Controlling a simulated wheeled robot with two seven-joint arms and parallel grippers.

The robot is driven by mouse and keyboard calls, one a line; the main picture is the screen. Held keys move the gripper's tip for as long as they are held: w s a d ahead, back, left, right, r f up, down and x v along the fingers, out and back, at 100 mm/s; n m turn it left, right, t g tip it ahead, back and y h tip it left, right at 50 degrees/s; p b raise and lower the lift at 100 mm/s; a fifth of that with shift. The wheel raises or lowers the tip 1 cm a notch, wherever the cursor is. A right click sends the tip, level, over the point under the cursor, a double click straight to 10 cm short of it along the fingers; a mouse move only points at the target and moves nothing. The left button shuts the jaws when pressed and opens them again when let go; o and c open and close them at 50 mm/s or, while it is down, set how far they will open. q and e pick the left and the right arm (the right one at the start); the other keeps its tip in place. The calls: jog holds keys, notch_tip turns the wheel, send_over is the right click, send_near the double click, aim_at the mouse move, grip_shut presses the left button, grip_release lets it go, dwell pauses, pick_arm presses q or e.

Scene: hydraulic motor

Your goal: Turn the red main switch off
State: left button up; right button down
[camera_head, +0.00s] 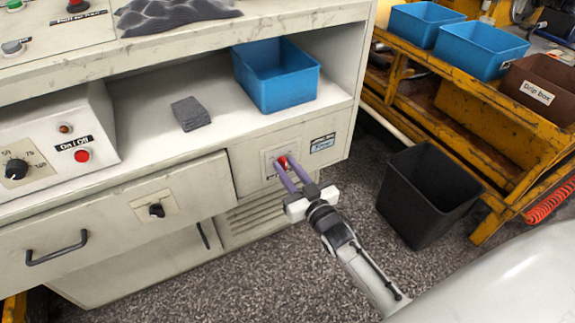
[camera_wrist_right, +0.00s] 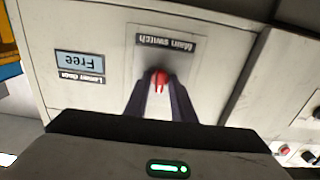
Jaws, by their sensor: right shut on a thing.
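The red main switch (camera_head: 283,162) sits on a pale plate on the front of the white cabinet. In the right wrist view the red switch (camera_wrist_right: 159,80) shows between my fingertips, below an upside-down "Main switch" label (camera_wrist_right: 166,43). My right gripper (camera_head: 285,168) reaches in from the lower right, and its two purple fingers are shut on the switch. The fingers hide part of the switch, so its exact turn angle is hard to tell. My left gripper is not in view.
A label reading "Free" (camera_wrist_right: 80,62) is beside the switch plate. A black waste bin (camera_head: 428,190) stands on the floor at right, by a yellow rack (camera_head: 440,110).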

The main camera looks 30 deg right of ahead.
jog(key=n, duration=0.2)
jog(key=shift+n, duration=0.4)
jog(key=n, duration=0.3)
jog(key=shift+p, duration=0.3)
jog(key=shift+f+n, duration=0.1)
jog(key=shift+n, duration=1.1)
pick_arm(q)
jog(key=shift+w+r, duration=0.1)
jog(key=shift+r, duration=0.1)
pick_arm(e)
jog(key=c, duration=2.5)
grip_release()
jog(key=shift+n, duration=0.4)
jog(key=shift+c, duration=0.2)
grip_shut()
jog(key=o, duration=0.7)
grip_release()
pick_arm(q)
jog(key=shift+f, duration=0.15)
